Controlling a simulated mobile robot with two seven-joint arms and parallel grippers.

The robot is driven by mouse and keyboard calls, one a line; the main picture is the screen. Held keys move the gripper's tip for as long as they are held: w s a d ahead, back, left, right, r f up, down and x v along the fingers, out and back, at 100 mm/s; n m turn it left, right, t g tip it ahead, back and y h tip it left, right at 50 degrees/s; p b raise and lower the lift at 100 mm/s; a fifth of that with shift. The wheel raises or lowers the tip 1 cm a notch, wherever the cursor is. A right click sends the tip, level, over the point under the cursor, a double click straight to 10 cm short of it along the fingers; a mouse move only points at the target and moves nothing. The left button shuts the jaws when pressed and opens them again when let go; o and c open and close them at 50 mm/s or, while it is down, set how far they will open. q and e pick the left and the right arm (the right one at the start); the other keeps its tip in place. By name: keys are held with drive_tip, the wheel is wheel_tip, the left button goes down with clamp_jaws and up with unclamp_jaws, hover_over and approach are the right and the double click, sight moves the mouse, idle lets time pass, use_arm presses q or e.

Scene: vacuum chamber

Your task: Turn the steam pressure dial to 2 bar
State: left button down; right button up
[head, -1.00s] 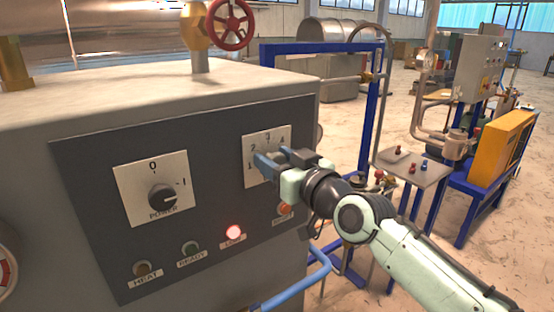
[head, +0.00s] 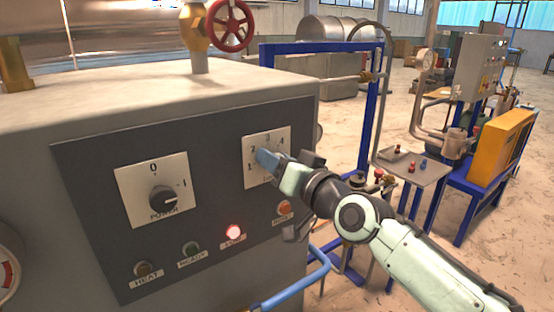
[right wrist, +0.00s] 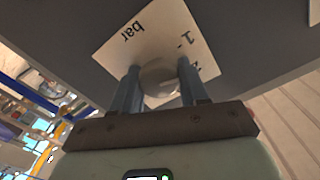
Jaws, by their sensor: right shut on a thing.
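The steam pressure dial's white plate (head: 257,144) is at the upper right of the dark panel, with numbers around it. My right gripper (head: 267,160) is at this plate in the head view and covers the knob and part of the scale. In the right wrist view the round knob (right wrist: 160,80) sits between the two fingers of my right gripper (right wrist: 158,88), which is shut on it. The plate (right wrist: 118,52) shows "bar", "1" and part of another number there. The knob's pointer is hidden, so I cannot tell its setting. My left gripper is not in view.
A power dial (head: 163,198) is left on the same panel, its pointer towards 1. A red lamp (head: 234,232) glows below, with unlit lamps beside it. A red valve wheel (head: 230,25) stands above. A blue frame (head: 371,110) rises behind my right arm.

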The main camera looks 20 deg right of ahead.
drive_tip(key=shift+m+p, duration=0.3)
drive_tip(key=shift+m, duration=2)
drive_tip(key=shift+f, duration=0.1)
drive_tip(key=o, duration=1)
drive_tip(key=shift+c, duration=0.2)
drive_tip(key=b+v, duration=0.3)
drive_tip(key=v, duration=1)
drive_tip(key=shift+s+b, duration=0.2)
drive_tip(key=shift+b, duration=0.15)
